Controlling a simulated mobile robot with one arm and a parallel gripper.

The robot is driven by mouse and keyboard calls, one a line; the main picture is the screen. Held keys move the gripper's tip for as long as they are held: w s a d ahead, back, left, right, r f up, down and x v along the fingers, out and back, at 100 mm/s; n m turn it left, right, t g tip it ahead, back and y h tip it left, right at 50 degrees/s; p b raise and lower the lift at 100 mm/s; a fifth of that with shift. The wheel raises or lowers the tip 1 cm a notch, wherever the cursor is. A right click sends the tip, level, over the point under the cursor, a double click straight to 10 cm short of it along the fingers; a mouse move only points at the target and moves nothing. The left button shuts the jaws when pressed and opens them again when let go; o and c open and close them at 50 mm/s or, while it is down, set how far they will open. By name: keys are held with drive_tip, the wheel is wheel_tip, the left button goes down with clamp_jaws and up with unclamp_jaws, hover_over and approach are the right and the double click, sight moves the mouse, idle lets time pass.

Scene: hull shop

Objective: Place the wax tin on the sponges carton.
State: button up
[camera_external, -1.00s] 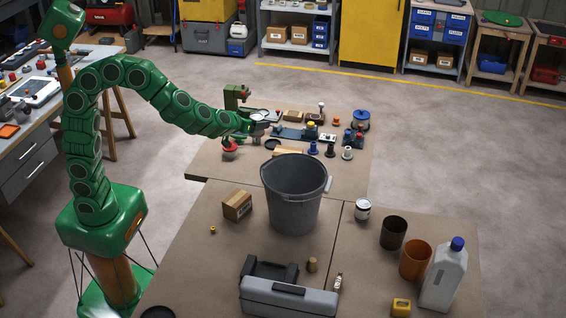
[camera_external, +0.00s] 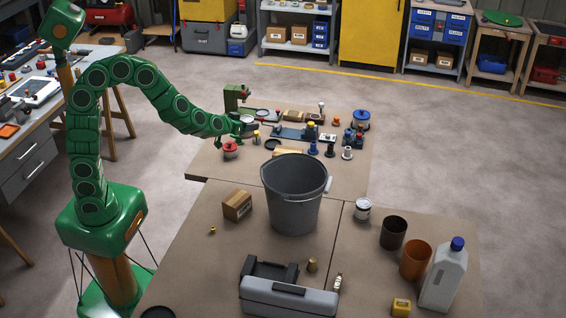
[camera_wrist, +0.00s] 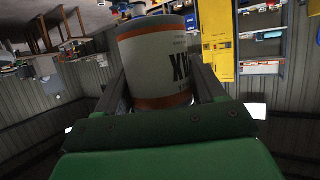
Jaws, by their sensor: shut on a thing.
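The wax tin (camera_wrist: 155,60) is grey-white with orange bands and dark letters, only partly readable, in the wrist view. My gripper (camera_wrist: 150,92) is shut on it, one finger on each side. In the external view my gripper (camera_external: 247,127) is over the far table at its left side, and the tin is small and hard to make out there. A brown carton (camera_external: 237,206) with a white label stands on the near table, left of the bucket; its print is too small to read, so I cannot confirm it is the sponges carton.
A large grey bucket (camera_external: 294,200) stands between my gripper and the near table's right side. A white tin (camera_external: 363,209), brown and orange cups (camera_external: 415,259), a jug (camera_external: 444,275) and a grey toolbox (camera_external: 288,297) share the near table. Small parts crowd the far table.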

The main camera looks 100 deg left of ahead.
drive_tip(key=shift+w+f, duration=0.1)
drive_tip(key=shift+f, duration=0.4)
drive_tip(key=shift+w+a+f, duration=1.4)
drive_tip(key=shift+w+f, duration=0.25)
drive_tip(key=shift+w, duration=0.15)
drive_tip(key=shift+w+a+f, duration=1.45)
drive_tip(key=shift+w+f, duration=0.25)
drive_tip(key=shift+w, duration=0.05)
drive_tip(key=shift+w+a+f, duration=1.4)
drive_tip(key=shift+w+f, duration=0.25)
drive_tip(key=shift+w, duration=0.15)
drive_tip(key=shift+f, duration=1.5)
drive_tip(key=shift+f, duration=0.15)
drive_tip(key=o, duration=1.3)
